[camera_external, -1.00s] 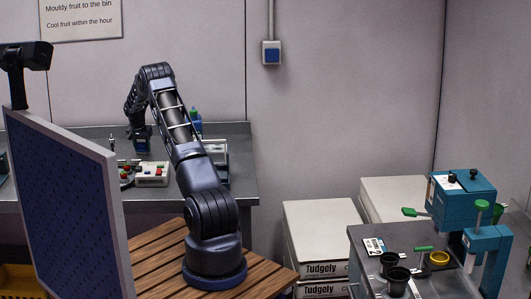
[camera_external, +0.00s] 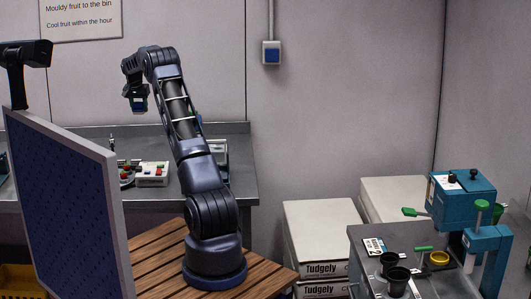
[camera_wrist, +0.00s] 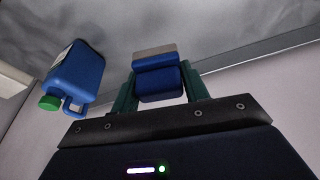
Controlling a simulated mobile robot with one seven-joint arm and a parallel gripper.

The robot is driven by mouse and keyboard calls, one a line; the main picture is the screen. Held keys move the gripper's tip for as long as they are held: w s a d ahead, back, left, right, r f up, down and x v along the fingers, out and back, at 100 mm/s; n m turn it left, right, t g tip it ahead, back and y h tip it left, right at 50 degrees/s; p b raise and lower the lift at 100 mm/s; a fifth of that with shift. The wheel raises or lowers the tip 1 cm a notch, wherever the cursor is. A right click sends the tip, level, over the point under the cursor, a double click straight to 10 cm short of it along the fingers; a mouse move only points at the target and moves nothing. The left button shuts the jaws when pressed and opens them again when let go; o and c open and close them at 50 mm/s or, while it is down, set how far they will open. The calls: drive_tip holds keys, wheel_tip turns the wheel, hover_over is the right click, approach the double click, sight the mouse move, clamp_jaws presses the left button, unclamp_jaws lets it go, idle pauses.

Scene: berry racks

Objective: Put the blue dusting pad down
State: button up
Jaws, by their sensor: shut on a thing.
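My gripper (camera_external: 137,102) is raised above the grey bench, in front of the wall, in the external view. In the wrist view its two green fingers (camera_wrist: 158,92) are closed on the sides of the blue dusting pad (camera_wrist: 158,84). The pad is blue with a beige strip on its far end. In the external view the pad (camera_external: 139,106) is a small blue patch under the gripper, clear of the bench top.
The grey bench (camera_external: 228,185) carries a white tray of red and green items (camera_external: 152,174). A blue jug with a green cap (camera_wrist: 75,73) shows left of the pad in the wrist view. A large blue panel (camera_external: 70,215) stands at the front left.

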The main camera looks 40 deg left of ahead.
drive_tip(key=shift+w+d+r, duration=0.1)
drive_tip(key=shift+w+r, duration=0.05)
drive_tip(key=shift+r, duration=0.2)
drive_tip(key=n, duration=0.2)
hover_over(167, 148)
drive_tip(key=s, duration=0.1)
drive_tip(key=f, duration=1.3)
drive_tip(key=d+f, duration=0.1)
drive_tip(key=f, duration=0.5)
drive_tip(key=shift+w+f, duration=0.1)
drive_tip(key=shift+f, duration=0.05)
drive_tip(key=shift+f, duration=0.15)
drive_tip(key=o, duration=1)
drive_tip(key=v, duration=1.2)
drive_tip(key=shift+d, duration=0.25)
drive_tip(key=shift+w+r, duration=0.2)
